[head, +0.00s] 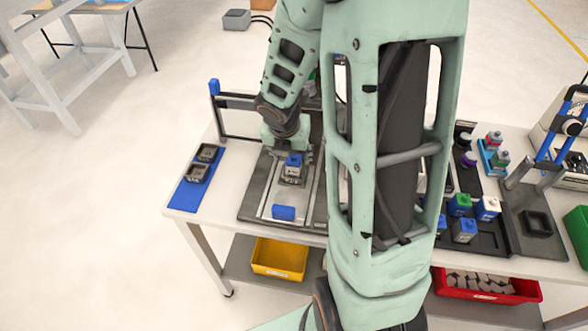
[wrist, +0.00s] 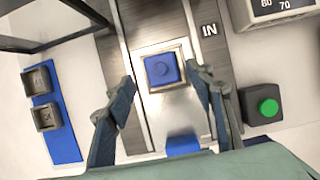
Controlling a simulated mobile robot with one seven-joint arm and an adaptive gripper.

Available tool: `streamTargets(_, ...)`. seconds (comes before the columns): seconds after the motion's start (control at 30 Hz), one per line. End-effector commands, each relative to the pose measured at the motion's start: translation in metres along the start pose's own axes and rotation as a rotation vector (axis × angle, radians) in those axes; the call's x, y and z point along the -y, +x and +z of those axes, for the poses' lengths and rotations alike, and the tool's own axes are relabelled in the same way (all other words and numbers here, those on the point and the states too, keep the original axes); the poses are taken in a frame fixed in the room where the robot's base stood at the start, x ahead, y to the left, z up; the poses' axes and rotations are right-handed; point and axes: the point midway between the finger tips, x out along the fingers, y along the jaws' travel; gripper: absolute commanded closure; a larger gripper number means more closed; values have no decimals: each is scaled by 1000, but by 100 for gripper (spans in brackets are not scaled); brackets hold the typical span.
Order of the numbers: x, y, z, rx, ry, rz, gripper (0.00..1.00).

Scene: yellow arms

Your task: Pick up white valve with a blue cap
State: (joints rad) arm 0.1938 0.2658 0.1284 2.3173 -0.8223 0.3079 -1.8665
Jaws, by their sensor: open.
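A blue-capped valve (head: 294,160) sits upright in a square holder (head: 291,179) on the fixture at the left of the bench. Its body is mostly hidden, so its colour cannot be told. In the wrist view its blue top (wrist: 162,70) lies inside the holder's metal frame. My gripper (head: 287,150) is open just above it; in the wrist view its fingers (wrist: 160,77) stand on either side, apart from the cap. A white valve with a blue cap (head: 487,208) stands on the dark tray at the right, with a grey blue-capped one (head: 464,231) nearby.
A blue mat (head: 184,195) with two dark holders lies left of the fixture. A blue block (head: 283,212) is at the fixture's front. A green button box (wrist: 263,105) is on the right in the wrist view. My arm hides the bench's middle.

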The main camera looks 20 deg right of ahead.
Motion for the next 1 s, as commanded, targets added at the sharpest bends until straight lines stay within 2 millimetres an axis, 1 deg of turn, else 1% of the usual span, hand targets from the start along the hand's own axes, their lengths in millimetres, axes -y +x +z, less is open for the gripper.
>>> streamTargets(0.1,2,21,-2,-3,-1,-2,51)
streamTargets(0.2,2,36,-2,-2,-1,-1,51)
streamTargets(0.3,2,46,-2,-2,0,-1,51)
streamTargets(0.4,2,48,0,-1,0,0,51)
streamTargets(0.6,2,48,0,0,0,0,52)
streamTargets(1.0,2,47,0,0,1,0,96)
